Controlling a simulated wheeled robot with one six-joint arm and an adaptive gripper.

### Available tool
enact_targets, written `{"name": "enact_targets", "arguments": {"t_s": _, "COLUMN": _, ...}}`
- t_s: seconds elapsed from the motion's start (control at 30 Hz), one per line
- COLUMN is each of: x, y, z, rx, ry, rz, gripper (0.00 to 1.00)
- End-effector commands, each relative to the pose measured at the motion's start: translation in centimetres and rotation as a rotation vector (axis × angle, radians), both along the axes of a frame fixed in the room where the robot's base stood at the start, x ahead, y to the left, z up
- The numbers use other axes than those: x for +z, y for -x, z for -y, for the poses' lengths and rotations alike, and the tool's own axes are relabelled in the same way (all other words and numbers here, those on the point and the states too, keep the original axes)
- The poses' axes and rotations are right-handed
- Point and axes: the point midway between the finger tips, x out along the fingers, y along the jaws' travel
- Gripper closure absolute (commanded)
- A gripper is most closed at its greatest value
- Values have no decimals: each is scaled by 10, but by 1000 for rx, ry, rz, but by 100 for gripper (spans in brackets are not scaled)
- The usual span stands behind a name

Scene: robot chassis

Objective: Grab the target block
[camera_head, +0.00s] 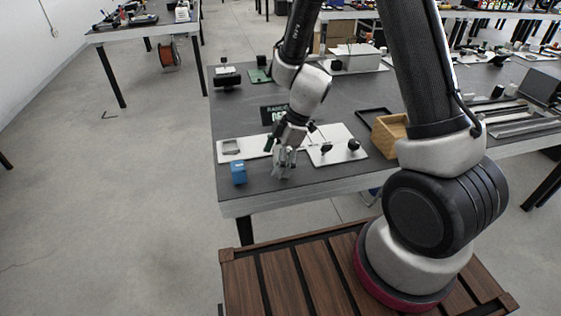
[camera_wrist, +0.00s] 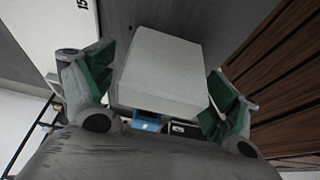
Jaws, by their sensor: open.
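My gripper (camera_head: 284,165) is low over the near left part of the dark table, fingers pointing down. In the wrist view my gripper (camera_wrist: 160,90) is open, with a green-padded finger on each side of a pale grey block (camera_wrist: 158,72). Gaps show between the block and both pads. In the head view the fingers hide most of that spot, so I cannot make out the pale block clearly there. A blue block (camera_head: 239,172) sits left of my gripper, near the table's front left corner. The frames do not tell which block is the target.
White boards (camera_head: 336,146) with small dark parts lie behind and right of my gripper. A wooden box (camera_head: 388,134) stands farther right, and a green-lettered display (camera_head: 273,114) behind. The dark table's (camera_head: 258,192) front edge is close.

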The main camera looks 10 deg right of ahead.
Motion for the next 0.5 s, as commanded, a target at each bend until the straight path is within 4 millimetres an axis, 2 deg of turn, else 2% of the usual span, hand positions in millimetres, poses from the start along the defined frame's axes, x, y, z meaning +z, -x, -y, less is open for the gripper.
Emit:
{"name": "enact_targets", "arguments": {"t_s": 0.1, "x": -7, "y": 0, "z": -3, "rx": 0, "ry": 0, "rz": 0, "gripper": 12}}
{"name": "enact_targets", "arguments": {"t_s": 0.3, "x": -7, "y": 0, "z": -3, "rx": 0, "ry": 0, "rz": 1, "gripper": 12}}
{"name": "enact_targets", "arguments": {"t_s": 0.5, "x": -7, "y": 0, "z": -3, "rx": -1, "ry": 0, "rz": 0, "gripper": 49}}
